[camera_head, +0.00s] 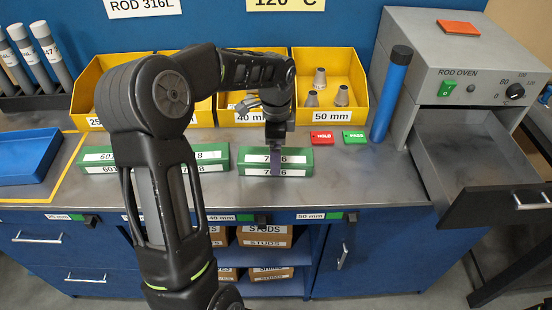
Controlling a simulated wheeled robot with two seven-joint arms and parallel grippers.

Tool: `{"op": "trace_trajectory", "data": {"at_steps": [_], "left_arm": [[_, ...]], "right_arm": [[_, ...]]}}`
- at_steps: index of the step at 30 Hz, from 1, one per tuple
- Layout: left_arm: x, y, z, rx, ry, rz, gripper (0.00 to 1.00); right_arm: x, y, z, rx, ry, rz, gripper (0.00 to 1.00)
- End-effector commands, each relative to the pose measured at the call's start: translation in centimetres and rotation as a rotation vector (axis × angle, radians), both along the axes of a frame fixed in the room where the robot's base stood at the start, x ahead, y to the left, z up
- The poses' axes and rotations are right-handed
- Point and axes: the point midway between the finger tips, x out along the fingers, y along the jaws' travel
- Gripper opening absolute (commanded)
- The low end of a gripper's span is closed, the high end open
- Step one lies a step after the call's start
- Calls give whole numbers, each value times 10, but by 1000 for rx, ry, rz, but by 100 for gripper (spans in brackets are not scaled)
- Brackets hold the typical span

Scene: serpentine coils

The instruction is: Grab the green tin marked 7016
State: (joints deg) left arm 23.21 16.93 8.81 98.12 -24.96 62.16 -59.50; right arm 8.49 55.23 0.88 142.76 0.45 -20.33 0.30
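The green tin marked 70_6 (301,161), with one digit covered, lies on the grey bench right of the middle. My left gripper (276,160) comes straight down over its middle. A dark finger stands in front of the white label and hides one digit. The other finger is hidden, so I cannot tell whether the gripper is open around the tin or closed on it. The tin appears to rest on the bench.
Green tin surfaces (98,158) marked 601 and ending in 8 lie left, partly behind my arm. Yellow bins (333,118) stand behind. Red and green tags (353,137), a blue cylinder (390,95) and a rod oven (460,75) with open drawer stand right.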

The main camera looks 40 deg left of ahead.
Motion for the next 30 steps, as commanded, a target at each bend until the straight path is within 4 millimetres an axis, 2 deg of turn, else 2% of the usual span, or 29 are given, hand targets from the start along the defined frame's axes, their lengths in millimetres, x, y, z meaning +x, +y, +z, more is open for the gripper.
{"op": "trace_trajectory", "data": {"at_steps": [3,6,22,30], "left_arm": [[-1,0,-13,-1,3,2,87],[0,0,-17,-1,-1,2,87],[0,0,-17,1,-1,1,87],[0,0,-17,1,-1,1,67]], "right_arm": [[-1,0,3,-1,1,-1,36],[-1,0,3,-1,1,-1,36],[0,0,3,-1,1,-1,36],[0,0,3,-1,1,-1,36]]}}
